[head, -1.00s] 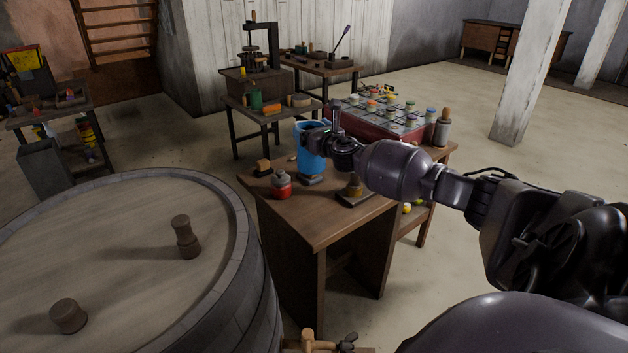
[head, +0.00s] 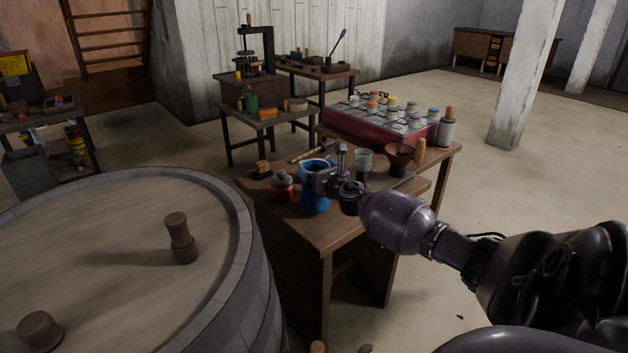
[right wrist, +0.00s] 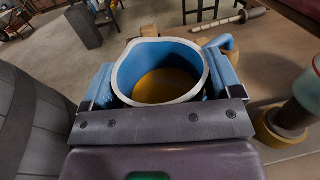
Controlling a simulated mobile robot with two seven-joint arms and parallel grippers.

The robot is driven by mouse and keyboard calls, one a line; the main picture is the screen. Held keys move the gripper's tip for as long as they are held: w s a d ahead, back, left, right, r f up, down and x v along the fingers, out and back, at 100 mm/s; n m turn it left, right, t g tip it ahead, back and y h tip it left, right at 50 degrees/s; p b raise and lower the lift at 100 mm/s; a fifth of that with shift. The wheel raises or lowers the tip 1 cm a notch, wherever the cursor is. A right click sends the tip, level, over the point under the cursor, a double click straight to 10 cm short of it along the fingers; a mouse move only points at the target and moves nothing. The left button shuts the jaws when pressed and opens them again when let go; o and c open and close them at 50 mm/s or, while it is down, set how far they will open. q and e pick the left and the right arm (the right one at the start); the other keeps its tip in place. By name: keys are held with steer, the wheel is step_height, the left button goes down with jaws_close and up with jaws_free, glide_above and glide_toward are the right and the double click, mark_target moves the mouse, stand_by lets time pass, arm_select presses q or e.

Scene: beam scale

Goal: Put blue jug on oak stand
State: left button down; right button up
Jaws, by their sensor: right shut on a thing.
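The blue jug (head: 315,198) is at the front of the wooden table, just right of a red pot (head: 282,187). My right gripper (head: 328,178) is shut on the jug. In the right wrist view the jug (right wrist: 160,52) is upright between both fingers (right wrist: 160,95), its open top facing me with a yellow-brown bottom or contents inside. Its handle is at the right. I cannot tell whether its base touches the table. I cannot make out for certain which thing is the oak stand. My left gripper is not in view.
The table (head: 330,235) also holds a glass jar (head: 363,160), a brown bowl (head: 399,157) and a red case of jars (head: 370,127). A barrel (head: 100,250) with two wooden pegs stands at the left. A grey-bodied bottle (head: 446,130) stands at the back right.

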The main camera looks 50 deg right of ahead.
steer(key=shift+w+f, duration=0.1)
steer(key=shift+f, duration=0.7)
steer(key=shift+f, duration=0.1)
steer(key=shift+f+b, duration=0.1)
steer(key=shift+b, duration=0.25)
steer(key=o, duration=1.7)
steer(key=shift+f, duration=0.1)
